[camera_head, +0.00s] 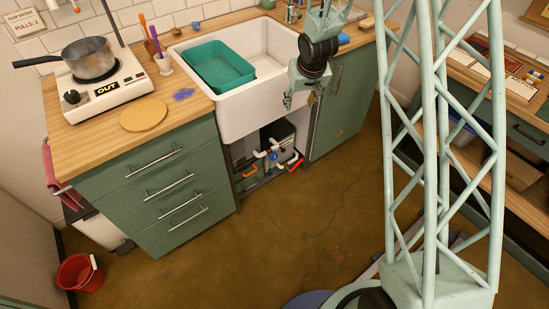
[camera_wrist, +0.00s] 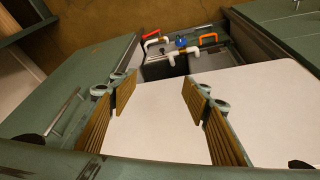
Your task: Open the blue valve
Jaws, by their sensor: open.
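The blue valve (camera_head: 273,157) sits on white pipework in the open space under the sink. It also shows in the wrist view (camera_wrist: 181,42) at the top middle, between a red handle (camera_wrist: 151,33) and an orange handle (camera_wrist: 208,36). My gripper (camera_head: 287,101) hangs in front of the sink's front face, above the pipework and apart from it. In the wrist view my gripper (camera_wrist: 158,90) has its ribbed jaws spread wide with nothing between them. The blue valve lies beyond the fingertips. Its exact handle angle is too small to tell.
The white sink (camera_head: 240,114) stands over the pipes and holds a teal basin (camera_head: 217,66). A green drawer cabinet (camera_head: 165,195) flanks the opening on the left, and a green door (camera_head: 340,110) on the right. The brown floor (camera_head: 270,240) in front is mostly clear.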

